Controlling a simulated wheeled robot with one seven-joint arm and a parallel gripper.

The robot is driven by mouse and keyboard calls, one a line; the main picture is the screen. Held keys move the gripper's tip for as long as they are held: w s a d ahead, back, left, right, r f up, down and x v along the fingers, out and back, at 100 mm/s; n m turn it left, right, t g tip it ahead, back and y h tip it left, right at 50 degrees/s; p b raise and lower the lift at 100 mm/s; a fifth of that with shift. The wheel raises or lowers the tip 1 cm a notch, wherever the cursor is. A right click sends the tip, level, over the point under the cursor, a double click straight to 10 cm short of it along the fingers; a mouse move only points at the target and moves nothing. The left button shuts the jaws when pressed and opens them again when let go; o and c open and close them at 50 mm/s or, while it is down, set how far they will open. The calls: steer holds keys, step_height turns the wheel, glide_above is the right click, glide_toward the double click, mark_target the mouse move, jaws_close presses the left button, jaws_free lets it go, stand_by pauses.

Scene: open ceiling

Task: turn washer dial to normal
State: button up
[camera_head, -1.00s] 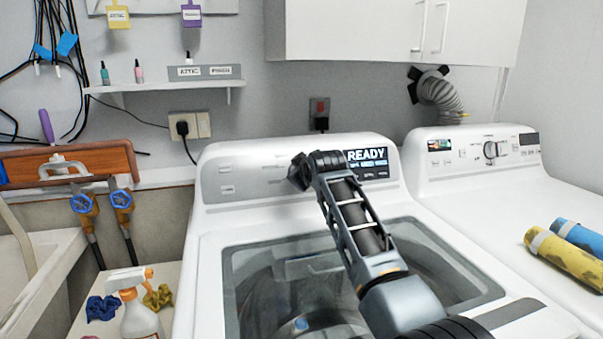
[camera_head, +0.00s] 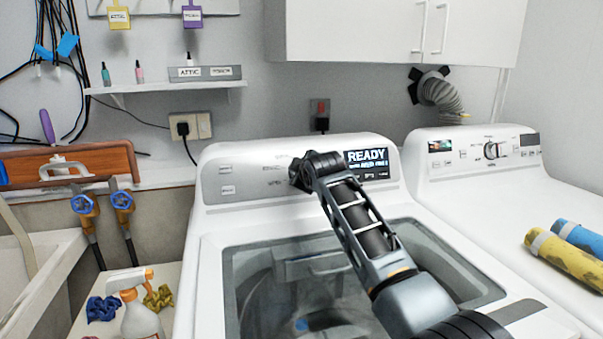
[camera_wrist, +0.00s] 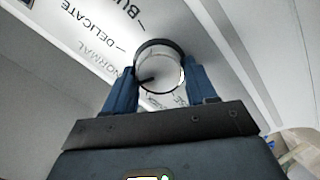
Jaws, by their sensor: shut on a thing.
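The washer dial (camera_wrist: 158,68) shows in the wrist view as a round, bright-faced knob with a dark rim. My gripper (camera_wrist: 162,75) is shut on it, one blue finger on each side. A short dark mark on the dial face lies at its lower left in the picture. The label NORMAL (camera_wrist: 97,63) stands upside down just left of the dial, with DELICATE (camera_wrist: 92,36) beyond it. In the head view my gripper (camera_head: 303,172) is at the control panel of the washer (camera_head: 240,180) and hides the dial.
The washer's display (camera_head: 367,163) reads READY. A second white machine (camera_head: 450,170) with its own dial (camera_head: 491,150) stands to the right, with blue and yellow rolls (camera_head: 565,255) on top. A spray bottle (camera_head: 140,315) stands at the lower left. A cupboard (camera_head: 390,30) hangs above.

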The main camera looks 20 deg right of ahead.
steer(key=o, duration=1.1)
steer(key=shift+c, duration=0.2)
steer(key=v, duration=0.7)
steer(key=shift+s+b, duration=0.3)
steer(key=shift+s, duration=0.1)
steer(key=shift+r, duration=0.15)
